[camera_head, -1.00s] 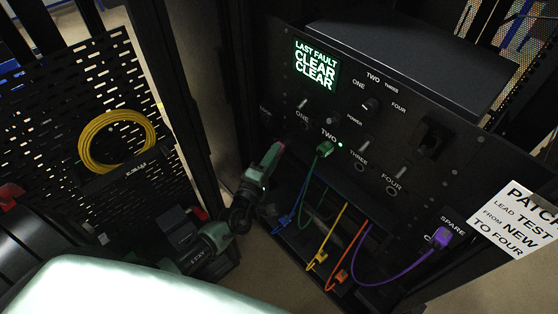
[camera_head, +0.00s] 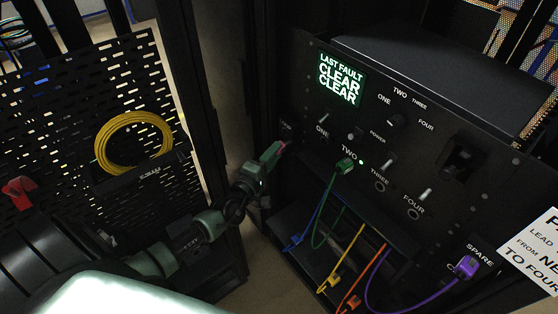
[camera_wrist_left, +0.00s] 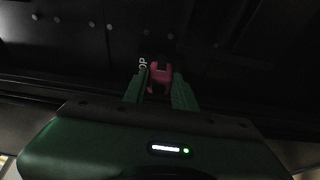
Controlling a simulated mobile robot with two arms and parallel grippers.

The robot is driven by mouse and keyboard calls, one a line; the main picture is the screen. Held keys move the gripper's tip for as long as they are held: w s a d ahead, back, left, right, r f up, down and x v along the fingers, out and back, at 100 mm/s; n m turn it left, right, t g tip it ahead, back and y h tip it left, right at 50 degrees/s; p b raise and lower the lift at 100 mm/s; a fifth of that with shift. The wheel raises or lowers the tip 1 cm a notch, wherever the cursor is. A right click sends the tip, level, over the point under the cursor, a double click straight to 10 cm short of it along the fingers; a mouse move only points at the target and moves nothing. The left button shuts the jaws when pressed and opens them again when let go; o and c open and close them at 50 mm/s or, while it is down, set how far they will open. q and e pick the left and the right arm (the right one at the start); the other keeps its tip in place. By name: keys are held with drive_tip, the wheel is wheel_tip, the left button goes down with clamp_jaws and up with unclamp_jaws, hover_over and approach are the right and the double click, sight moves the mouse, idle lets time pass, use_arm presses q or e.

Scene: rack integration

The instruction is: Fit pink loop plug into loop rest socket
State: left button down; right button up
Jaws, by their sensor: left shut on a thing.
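My left gripper (camera_head: 272,154) is shut on the pink loop plug (camera_head: 282,146) at the left end of the black panel (camera_head: 335,132). In the left wrist view the pink plug (camera_wrist_left: 160,75) sits between the two green fingers (camera_wrist_left: 160,92), facing the dark panel. The label of the loop rest (camera_head: 287,127) is just above the plug, and part of it shows beside the plug in the wrist view (camera_wrist_left: 143,66). The socket opening is hidden or too dark, so I cannot tell whether the plug touches it. My right gripper is not in view.
A purple plug (camera_head: 467,266) is at the spare position. Blue, yellow and orange leads hang below the panel. A yellow cable coil (camera_head: 133,140) hangs on the perforated panel at left. A dark rack post stands near my arm.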

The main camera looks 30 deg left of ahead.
use_arm(q)
drive_tip(key=shift+w+a+b, duration=0.3)
drive_tip(key=shift+a+b, duration=0.1)
drive_tip(key=shift+a, duration=0.3)
drive_tip(key=shift+w+a+b, duration=0.3)
drive_tip(key=shift+a+b, duration=0.05)
drive_tip(key=shift+a, duration=0.35)
drive_tip(key=shift+w+a+b, duration=0.3)
drive_tip(key=shift+a+b, duration=0.1)
drive_tip(key=shift+a, duration=0.3)
idle(0.3)
drive_tip(key=shift+w+d, duration=0.25)
drive_tip(key=shift+w, duration=0.35)
drive_tip(key=shift+w+d, duration=0.25)
drive_tip(key=shift+w, duration=0.35)
drive_tip(key=shift+w+d, duration=0.25)
drive_tip(key=shift+w, duration=0.35)
drive_tip(key=c, duration=1.1)
unclamp_jaws()
drive_tip(key=shift+o, duration=0.2)
drive_tip(key=s, duration=0.7)
drive_tip(key=shift+s, duration=0.4)
